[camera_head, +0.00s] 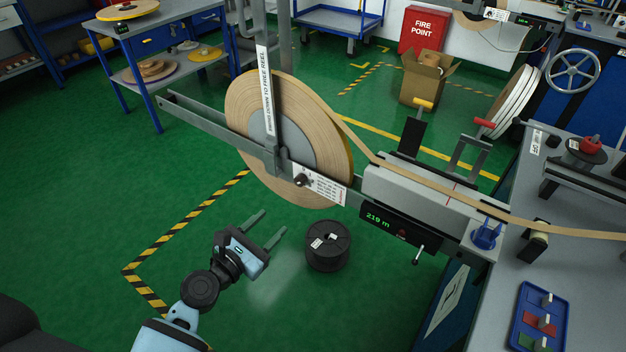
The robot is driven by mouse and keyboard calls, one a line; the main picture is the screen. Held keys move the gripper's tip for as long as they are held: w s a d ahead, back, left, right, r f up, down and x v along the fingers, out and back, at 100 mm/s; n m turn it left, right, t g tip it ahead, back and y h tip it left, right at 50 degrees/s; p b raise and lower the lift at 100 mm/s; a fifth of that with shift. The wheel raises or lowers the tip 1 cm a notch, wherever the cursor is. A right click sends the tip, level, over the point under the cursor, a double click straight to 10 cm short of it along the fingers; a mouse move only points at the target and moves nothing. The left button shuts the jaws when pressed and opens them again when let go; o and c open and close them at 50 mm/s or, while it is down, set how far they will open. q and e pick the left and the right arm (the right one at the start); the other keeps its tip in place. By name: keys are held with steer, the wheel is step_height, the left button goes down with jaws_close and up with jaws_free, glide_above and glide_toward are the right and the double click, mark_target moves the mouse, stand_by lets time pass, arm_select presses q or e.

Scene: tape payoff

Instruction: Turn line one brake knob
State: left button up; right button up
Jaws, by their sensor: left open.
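A small black knob (301,181) sits beside a white label plate (323,186) on the grey arm of the tape payoff, in front of the lower part of the big tan tape reel (245,110). It looks like the brake knob; the label's small print is too small to read. My left gripper (274,224) is open and empty. Its two fingers point up and to the right, below and left of the knob in the picture, and apart from it. My right gripper is not in view.
A black spool (328,250) stands on the green floor right of my left gripper. The grey payoff box with a "219 m" display (385,218) is to the right, by the bench (590,262). A white "swing down to free reel" bar (265,85) crosses the reel.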

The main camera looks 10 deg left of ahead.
mark_target(298, 184)
arm_select(q)
steer(key=w+d, duration=0.1)
steer(key=w, duration=0.2)
steer(key=w+d+r+n, duration=0.1)
steer(key=w, duration=0.3)
steer(key=w+d+r+n+b, duration=0.1)
steer(key=w, duration=0.2)
steer(key=shift+w+r+t+h, duration=0.2)
steer(key=shift+w+t+h, duration=0.1)
steer(key=shift+w+t, duration=0.1)
steer(key=shift+w, duration=0.1)
steer(key=shift+c, duration=0.5)
steer(key=c, duration=0.9)
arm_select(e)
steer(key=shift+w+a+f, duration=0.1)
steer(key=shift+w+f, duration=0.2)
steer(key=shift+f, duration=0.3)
